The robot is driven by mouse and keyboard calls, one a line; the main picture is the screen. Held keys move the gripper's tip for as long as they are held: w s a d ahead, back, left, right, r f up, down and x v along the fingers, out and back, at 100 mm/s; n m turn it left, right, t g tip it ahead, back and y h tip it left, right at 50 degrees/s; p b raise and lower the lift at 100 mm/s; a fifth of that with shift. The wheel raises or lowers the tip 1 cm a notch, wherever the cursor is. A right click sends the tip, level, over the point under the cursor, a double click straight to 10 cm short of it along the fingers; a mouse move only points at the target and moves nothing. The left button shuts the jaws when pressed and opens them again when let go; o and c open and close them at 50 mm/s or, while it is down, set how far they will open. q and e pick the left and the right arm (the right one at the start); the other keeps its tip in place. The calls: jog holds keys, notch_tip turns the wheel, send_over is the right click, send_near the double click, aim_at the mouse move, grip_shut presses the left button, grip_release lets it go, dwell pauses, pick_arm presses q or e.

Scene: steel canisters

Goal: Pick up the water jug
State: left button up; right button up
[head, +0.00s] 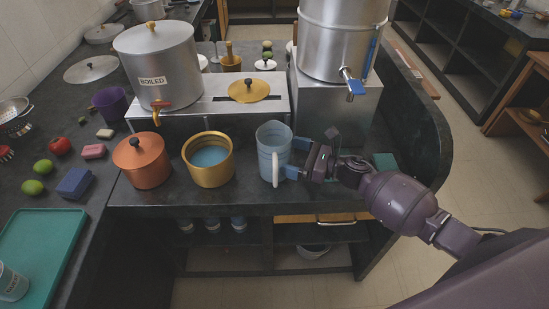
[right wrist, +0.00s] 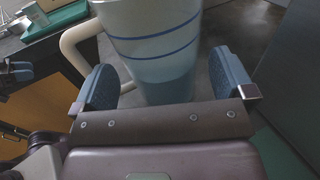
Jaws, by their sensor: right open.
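The water jug (head: 270,148) is a translucent pale blue pitcher, upright near the counter's front edge. Its white handle (head: 276,168) faces the front. In the right wrist view the jug (right wrist: 152,40) shows dark blue bands, with its handle at the left. My right gripper (head: 298,159) comes in from the right, close to the jug's right side. It is open, and in the right wrist view its blue fingers (right wrist: 165,85) stand on either side of the jug's lower part, with gaps visible. My left gripper does not show in the head view.
A brass pot (head: 222,175) and a lidded copper pot (head: 140,170) stand left of the jug. Behind are a raised steel stand (head: 215,112) and a big steel canister (head: 335,40) with a blue-handled tap (head: 354,86). A teal tray (head: 62,222) lies at left.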

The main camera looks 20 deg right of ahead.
aim_at(276, 150)
jog(key=x, duration=0.2)
jog(key=p+x, duration=0.1)
jog(key=x, duration=0.1)
jog(key=shift+a+r, duration=0.15)
jog(key=shift+r, duration=0.15)
jog(key=shift+w+a+f, duration=0.15)
jog(key=shift+w+a, duration=0.15)
jog(key=shift+a, duration=0.1)
jog(key=shift+c, duration=0.5)
jog(key=c, duration=0.7)
jog(key=shift+c, duration=0.8)
